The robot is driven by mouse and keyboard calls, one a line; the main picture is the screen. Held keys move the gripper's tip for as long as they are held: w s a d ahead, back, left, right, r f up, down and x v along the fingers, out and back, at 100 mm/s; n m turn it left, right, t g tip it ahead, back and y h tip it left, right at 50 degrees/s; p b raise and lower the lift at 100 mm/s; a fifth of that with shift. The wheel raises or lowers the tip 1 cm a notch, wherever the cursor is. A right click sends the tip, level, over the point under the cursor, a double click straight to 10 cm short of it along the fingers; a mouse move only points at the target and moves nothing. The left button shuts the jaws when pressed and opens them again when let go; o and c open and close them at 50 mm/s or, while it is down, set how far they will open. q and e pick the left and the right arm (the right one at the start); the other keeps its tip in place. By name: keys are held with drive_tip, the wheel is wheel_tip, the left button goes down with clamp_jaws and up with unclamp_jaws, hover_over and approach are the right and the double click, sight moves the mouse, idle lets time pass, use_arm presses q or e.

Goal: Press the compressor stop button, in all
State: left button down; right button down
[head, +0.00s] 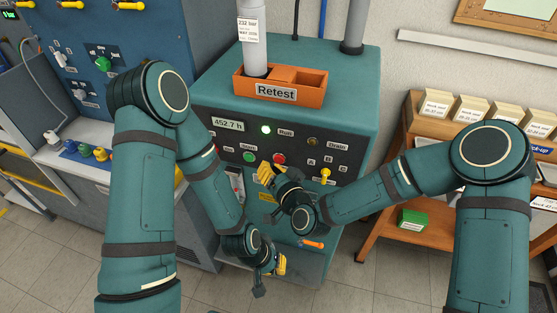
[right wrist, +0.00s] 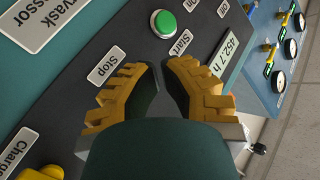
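The red stop button (head: 279,158) is on the dark panel of the teal compressor (head: 350,80), right of the green start button (head: 249,157). The start button also shows in the right wrist view (right wrist: 163,24), with the Stop label (right wrist: 103,67) near my fingers. The red button is not visible there; my fingers may hide it. My right gripper (head: 267,173) has its yellow fingers close to the panel, just below and left of the red button; contact cannot be told. Its fingertips (right wrist: 160,68) look together, holding nothing. My left gripper (head: 270,268) hangs low before the compressor, its fingers partly hidden.
A green lamp (head: 266,129) glows beside the hour display (head: 228,125). A yellow valve handle (head: 325,174) sits right of the buttons. An orange Retest tray (head: 306,97) with a grey cylinder (head: 254,50) stands on top. A wooden shelf (head: 395,165) stands at right.

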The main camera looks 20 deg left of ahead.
drive_tip(key=shift+w, duration=0.15)
idle(0.5)
drive_tip(key=shift+w+b, duration=0.3)
drive_tip(key=shift+b, duration=0.1)
drive_tip(key=shift+w, duration=0.5)
idle(0.9)
drive_tip(key=shift+s, duration=0.1)
drive_tip(key=shift+s+b, duration=0.5)
drive_tip(key=shift+s, duration=0.3)
